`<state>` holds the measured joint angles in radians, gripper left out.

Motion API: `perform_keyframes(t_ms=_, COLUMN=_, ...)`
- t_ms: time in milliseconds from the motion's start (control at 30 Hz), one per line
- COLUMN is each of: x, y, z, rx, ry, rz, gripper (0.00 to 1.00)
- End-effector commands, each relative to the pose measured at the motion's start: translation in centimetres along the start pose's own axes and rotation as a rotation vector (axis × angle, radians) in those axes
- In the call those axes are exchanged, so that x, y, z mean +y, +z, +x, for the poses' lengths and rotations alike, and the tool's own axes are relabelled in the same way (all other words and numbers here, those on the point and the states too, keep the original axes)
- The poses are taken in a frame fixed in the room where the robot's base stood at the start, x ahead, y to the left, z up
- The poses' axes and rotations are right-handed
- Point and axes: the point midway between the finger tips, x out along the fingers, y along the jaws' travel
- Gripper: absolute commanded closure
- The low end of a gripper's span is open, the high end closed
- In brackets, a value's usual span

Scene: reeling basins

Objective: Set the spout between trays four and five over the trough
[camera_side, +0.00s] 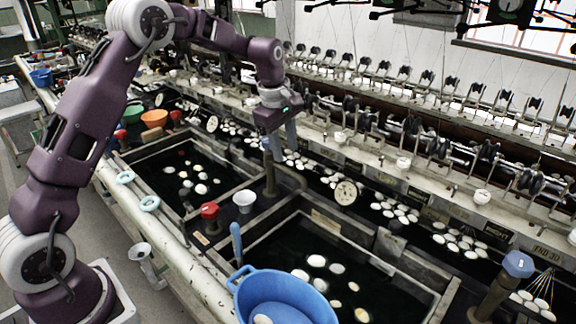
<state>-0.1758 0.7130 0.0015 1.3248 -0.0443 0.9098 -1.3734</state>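My gripper (280,145) points down in the middle of the view, at the upper end of an upright dark pipe (269,182) between the two basins. A curved spout (292,178) runs from the pipe toward the right, and its end lies near the front basin's back corner. Grey fingers show below the gripper body, by the pipe top. Whether they touch or close on it cannot be told. The long trough (365,207) behind the basins holds dark water and groups of white cocoons (400,212). Tray numbers are not readable.
A blue tub (262,283) sits at the near basin's front edge. A blue-capped post (518,264) rises at right. Reeling machinery lines the back.

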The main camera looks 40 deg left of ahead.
Motion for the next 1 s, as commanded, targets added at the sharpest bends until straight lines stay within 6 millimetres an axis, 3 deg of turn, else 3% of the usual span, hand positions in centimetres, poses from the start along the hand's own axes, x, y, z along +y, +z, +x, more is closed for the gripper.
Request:
perform_keyframes(t_ms=300, x=-0.1, y=0.0, z=5.7, rx=-0.001, ry=-0.004, rz=0.001, gripper=0.62)
perform_keyframes(t_ms=633, x=-0.1, y=0.1, z=6.5, rx=-0.001, ry=-0.001, rz=0.003, gripper=0.62)
perform_keyframes(t_ms=833, x=-0.1, y=0.1, z=6.5, rx=-0.001, ry=-0.001, rz=0.003, gripper=0.99)
perform_keyframes(t_ms=1000, x=-0.1, y=0.1, z=6.5, rx=-0.001, ry=-0.001, rz=0.003, gripper=1.0)
